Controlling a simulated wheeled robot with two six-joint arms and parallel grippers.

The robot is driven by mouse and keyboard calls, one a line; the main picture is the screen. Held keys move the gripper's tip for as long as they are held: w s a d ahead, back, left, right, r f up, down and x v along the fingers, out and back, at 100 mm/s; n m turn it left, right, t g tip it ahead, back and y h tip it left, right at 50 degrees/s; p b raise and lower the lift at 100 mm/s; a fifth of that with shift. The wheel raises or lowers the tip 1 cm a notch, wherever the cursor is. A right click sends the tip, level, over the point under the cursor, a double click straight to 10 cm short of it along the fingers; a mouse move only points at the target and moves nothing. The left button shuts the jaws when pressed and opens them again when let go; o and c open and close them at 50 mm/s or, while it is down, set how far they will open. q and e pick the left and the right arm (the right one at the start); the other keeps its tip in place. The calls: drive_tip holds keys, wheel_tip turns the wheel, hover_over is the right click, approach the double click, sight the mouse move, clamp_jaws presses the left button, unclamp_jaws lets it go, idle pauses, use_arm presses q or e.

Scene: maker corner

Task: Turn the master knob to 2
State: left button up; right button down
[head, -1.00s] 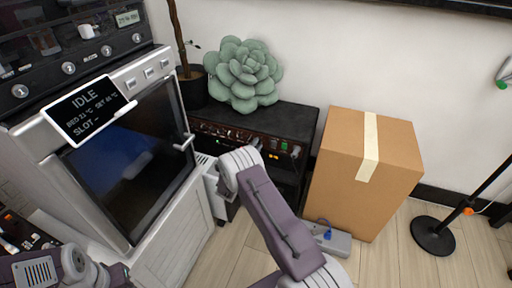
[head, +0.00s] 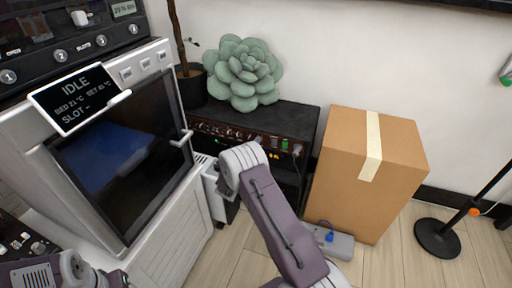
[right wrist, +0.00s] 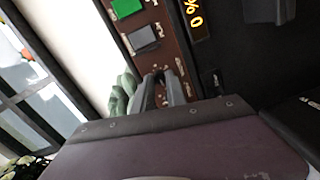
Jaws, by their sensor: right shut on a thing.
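A black amplifier (head: 298,118) with a brown front panel and a row of small knobs stands beside the white machine. My right gripper reaches to this panel, and in the head view my own wrist hides its fingers. In the right wrist view, my right gripper (right wrist: 162,92) is shut at the brown panel (right wrist: 170,55), on a knob that the fingers almost wholly hide. The knob's pointer and scale cannot be read. The panel has a green switch (right wrist: 127,8), a grey switch (right wrist: 144,38) and an orange lit display (right wrist: 195,18). My left gripper is not visible; only part of that arm shows.
A green succulent (head: 242,75) sits on top of the amplifier. A cardboard box (head: 345,180) stands to its right, with a grey power strip (head: 340,246) in front. The white machine (head: 175,225) with its door handle is close on the left.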

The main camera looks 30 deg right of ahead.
drive_tip(key=shift+f, duration=0.1)
idle(0.5)
drive_tip(key=c, duration=1.3)
unclamp_jaws()
drive_tip(key=shift+c, duration=0.2)
drive_tip(key=p+v, duration=0.3)
drive_tip(key=v, duration=0.6)
drive_tip(key=shift+p, duration=0.4)
